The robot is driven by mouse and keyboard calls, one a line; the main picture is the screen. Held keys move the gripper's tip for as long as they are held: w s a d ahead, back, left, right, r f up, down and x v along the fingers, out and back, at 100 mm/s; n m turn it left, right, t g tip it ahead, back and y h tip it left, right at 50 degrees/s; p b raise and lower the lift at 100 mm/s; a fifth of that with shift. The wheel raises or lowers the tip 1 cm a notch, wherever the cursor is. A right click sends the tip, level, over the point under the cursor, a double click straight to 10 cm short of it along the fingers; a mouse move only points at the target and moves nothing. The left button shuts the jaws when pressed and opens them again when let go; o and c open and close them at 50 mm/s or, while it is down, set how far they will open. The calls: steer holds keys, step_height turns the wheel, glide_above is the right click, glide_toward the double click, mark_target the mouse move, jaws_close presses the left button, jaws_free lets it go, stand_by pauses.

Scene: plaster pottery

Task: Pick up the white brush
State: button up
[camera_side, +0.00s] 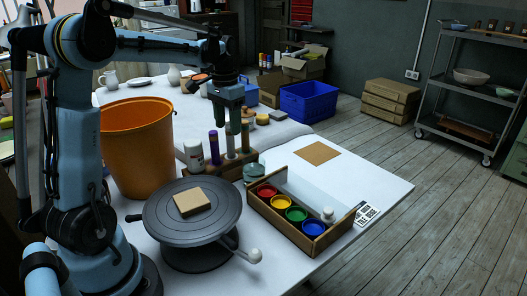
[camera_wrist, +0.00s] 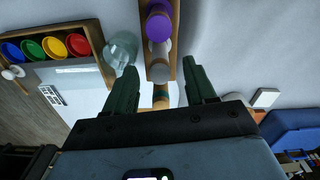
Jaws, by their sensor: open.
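A wooden rack (camera_side: 236,166) on the table holds several upright brush-like handles in a row. The white brush (camera_side: 230,148) stands in the middle, between a purple handle (camera_side: 213,148) and another handle partly hidden by my gripper. In the wrist view the row is seen from above, with the white brush's pale end (camera_wrist: 160,70) below the purple end (camera_wrist: 159,26). My gripper (camera_side: 236,130) is above the rack, pointing down. Its green fingers (camera_wrist: 160,63) are open, one on each side of the row. I cannot tell whether they touch anything.
A glass jar (camera_wrist: 122,50) stands close beside the left finger. A wooden paint box (camera_side: 300,218) with coloured pots is in front of the rack. A turntable (camera_side: 192,222) with a beige block, a white bottle (camera_side: 193,156) and an orange bucket (camera_side: 138,145) stand to the left.

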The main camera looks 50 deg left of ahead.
glide_above(232, 158)
steer(key=a, duration=0.1)
steer(key=f, duration=0.5)
steer(key=shift+w, duration=0.25)
jaws_close()
steer(key=shift+r, duration=0.2)
steer(key=shift+r, duration=0.6)
steer(key=r, duration=0.1)
steer(key=d+r, duration=0.1)
steer(key=r, duration=0.1)
steer(key=shift+r, duration=0.1)
steer(key=d+r, duration=0.6)
steer(key=d, duration=0.4)
steer(key=shift+s+d+r, duration=0.15)
steer(key=shift+s+d, duration=0.1)
steer(key=shift+d, duration=0.05)
